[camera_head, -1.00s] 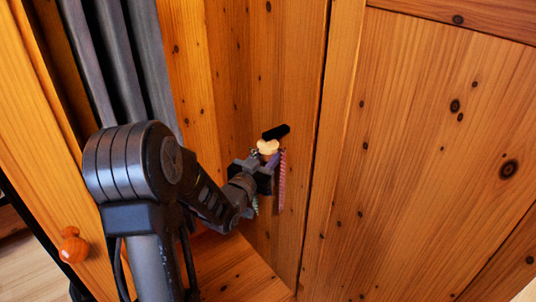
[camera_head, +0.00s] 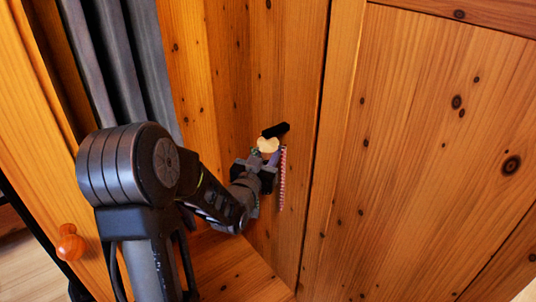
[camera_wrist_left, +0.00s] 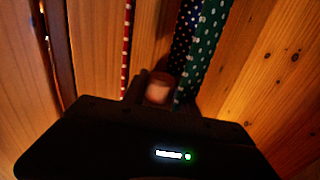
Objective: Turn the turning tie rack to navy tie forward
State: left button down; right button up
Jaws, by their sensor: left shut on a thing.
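The turning tie rack (camera_head: 268,145) is a small rack with a cream top below a black bracket (camera_head: 276,130), on the wardrobe's inner wood panel. A red-and-white tie (camera_head: 283,180) hangs at its right; it also shows in the left wrist view (camera_wrist_left: 126,45). There, a navy tie with white dots (camera_wrist_left: 183,45) hangs right of centre, beside a green dotted tie (camera_wrist_left: 210,40). My left gripper (camera_head: 264,168) is at the rack, shut on its round wooden part, which shows between the dark fingers in the wrist view (camera_wrist_left: 158,90). My right gripper is out of view.
A wooden door with an orange knob (camera_head: 70,245) stands at the left. Grey hanging cloth (camera_head: 118,60) is behind my left arm. A large knotty wood panel (camera_head: 430,150) fills the right. A wooden shelf (camera_head: 240,270) lies below the rack.

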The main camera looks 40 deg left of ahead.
pick_arm(q)
jog(key=shift+d+f+n+g+y+b, duration=0.15)
jog(key=shift+n+g+y+b, duration=0.25)
jog(key=shift+n+y, duration=0.4)
jog(key=shift+w+n+g+y, duration=0.1)
jog(key=shift+n+g+y, duration=0.45)
jog(key=shift+y, duration=0.65)
jog(key=n+g+y, duration=0.2)
jog(key=n+y, duration=0.1)
jog(key=shift+g+y, duration=0.25)
jog(key=shift+y, duration=0.05)
jog(key=shift+n+g+y+b, duration=0.3)
jog(key=shift+n+g+y, duration=0.5)
jog(key=shift+g, duration=0.2)
jog(key=shift+n+g+y+b, duration=0.9)
jog(key=shift+n+g, duration=0.15)
jog(key=shift+g, duration=0.65)
jog(key=c, duration=1)
grip_release()
